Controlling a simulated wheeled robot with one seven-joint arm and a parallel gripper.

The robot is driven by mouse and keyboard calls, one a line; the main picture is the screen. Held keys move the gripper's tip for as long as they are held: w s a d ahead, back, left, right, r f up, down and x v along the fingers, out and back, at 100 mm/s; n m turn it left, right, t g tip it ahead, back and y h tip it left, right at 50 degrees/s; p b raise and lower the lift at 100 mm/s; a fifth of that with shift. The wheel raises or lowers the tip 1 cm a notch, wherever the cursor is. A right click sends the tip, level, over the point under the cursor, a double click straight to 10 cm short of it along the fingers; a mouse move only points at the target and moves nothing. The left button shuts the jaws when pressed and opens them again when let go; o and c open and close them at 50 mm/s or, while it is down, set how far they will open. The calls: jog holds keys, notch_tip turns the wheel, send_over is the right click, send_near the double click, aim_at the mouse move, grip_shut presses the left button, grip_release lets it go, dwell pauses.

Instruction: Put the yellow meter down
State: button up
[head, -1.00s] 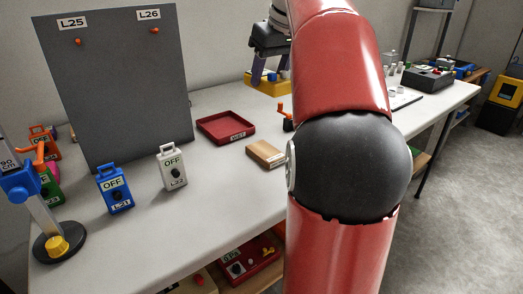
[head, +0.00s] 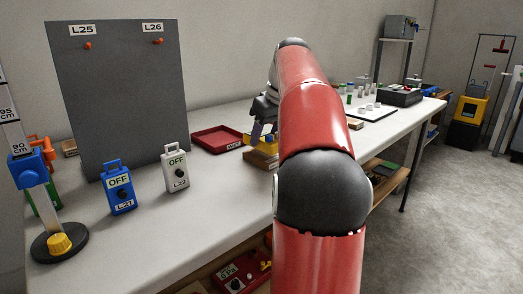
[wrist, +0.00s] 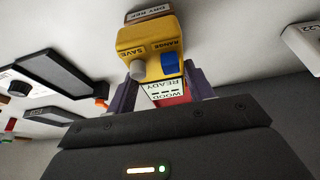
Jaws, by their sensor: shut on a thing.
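The yellow meter (head: 262,159) is low over or on the bench, right of the red tray, partly hidden by my arm in the head view. In the wrist view the meter (wrist: 147,43) shows a grey SAVE knob, a blue RANGE knob and a white display reading WOOD and READY. My gripper (wrist: 163,93) has its purple fingers on both sides of the meter and is shut on it. The gripper also shows in the head view (head: 260,131). Whether the meter touches the bench, I cannot tell.
A DRY REF block (wrist: 148,12) lies just beyond the meter. The red WET tray (head: 218,138) is to its left. The white L22 box (head: 176,169) and blue L21 box (head: 120,188) stand further left. Bare bench (head: 215,190) lies between L22 and my arm.

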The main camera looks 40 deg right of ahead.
notch_tip(320, 180, down, 2)
jog(key=shift+f+b, duration=0.25)
jog(key=shift+b, duration=0.45)
jog(key=shift+r, duration=0.15)
jog(key=o, duration=1.1)
jog(key=shift+o, duration=0.2)
jog(key=shift+r+p, duration=0.15)
jog(key=shift+p, duration=0.15)
jog(key=p+v, duration=0.3)
jog(key=v, duration=0.8)
jog(key=shift+r+p, duration=0.2)
jog(key=shift+p, duration=0.2)
jog(key=shift+s+r, duration=0.15)
